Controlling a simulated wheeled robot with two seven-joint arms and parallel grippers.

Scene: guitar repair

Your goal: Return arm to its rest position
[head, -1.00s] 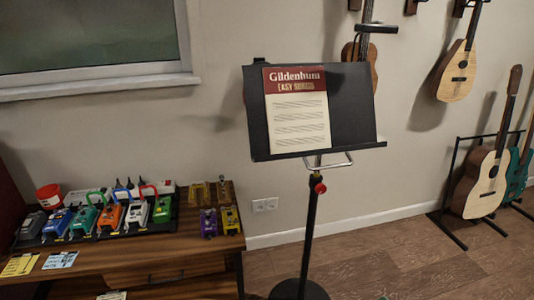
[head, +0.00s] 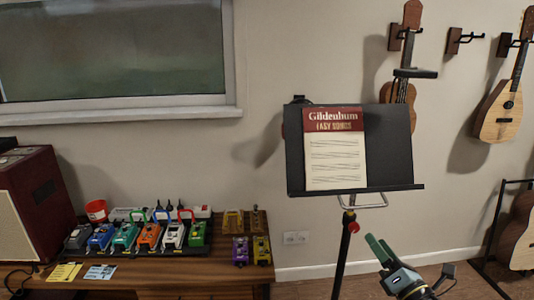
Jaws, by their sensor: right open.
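My right gripper (head: 410,256) shows at the bottom right of the head view, with its jaws apart and nothing seen between them. It is in front of and below the black music stand (head: 390,150), to the right of the stand's post in the picture. The stand holds a songbook page (head: 335,160) titled "Gildenhum Easy Songs". My left gripper is out of view. Most of my right arm is below the frame's lower edge.
A dark red amplifier (head: 30,205) stands at the left. Guitars (head: 503,105) hang on the right wall.

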